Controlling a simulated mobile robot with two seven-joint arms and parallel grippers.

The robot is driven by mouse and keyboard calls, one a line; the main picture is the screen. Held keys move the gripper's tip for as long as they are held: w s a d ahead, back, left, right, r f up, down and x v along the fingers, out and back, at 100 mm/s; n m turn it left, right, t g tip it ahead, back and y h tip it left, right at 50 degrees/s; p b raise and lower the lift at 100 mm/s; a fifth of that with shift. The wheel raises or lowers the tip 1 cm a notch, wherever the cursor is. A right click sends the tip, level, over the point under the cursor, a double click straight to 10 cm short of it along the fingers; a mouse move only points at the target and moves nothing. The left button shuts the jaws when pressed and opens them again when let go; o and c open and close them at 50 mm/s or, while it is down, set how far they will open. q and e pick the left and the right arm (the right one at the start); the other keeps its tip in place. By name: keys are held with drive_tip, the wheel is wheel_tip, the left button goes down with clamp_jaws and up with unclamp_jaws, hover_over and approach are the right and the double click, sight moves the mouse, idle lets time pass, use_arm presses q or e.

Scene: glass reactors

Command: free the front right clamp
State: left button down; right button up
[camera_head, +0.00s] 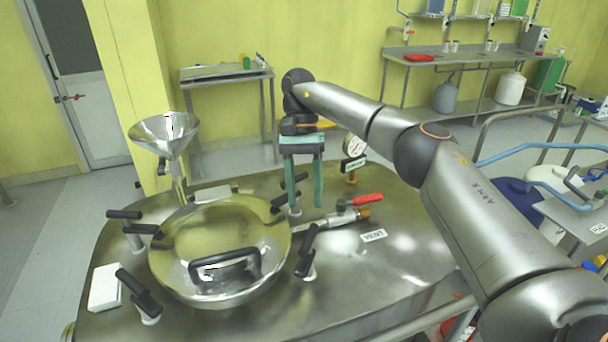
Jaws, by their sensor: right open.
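The front right clamp (307,252) has black handles on a light metal post, at the right front edge of the round metal hatch lid (220,250). It stands upright and nothing touches it. My right gripper (307,209) points down with two teal fingers apart and nothing visible between the tips. My left gripper is not in view.
A valve with a red handle (367,200) and a pressure gauge (353,148) stand right of my gripper. A metal funnel (165,135) rises behind the hatch. Left clamps (138,297) and a white block (105,288) are at the left. The vessel top right of the clamp is mostly clear.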

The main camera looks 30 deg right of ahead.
drive_tip(key=shift+p+v, duration=0.45)
drive_tip(key=shift+v, duration=0.6)
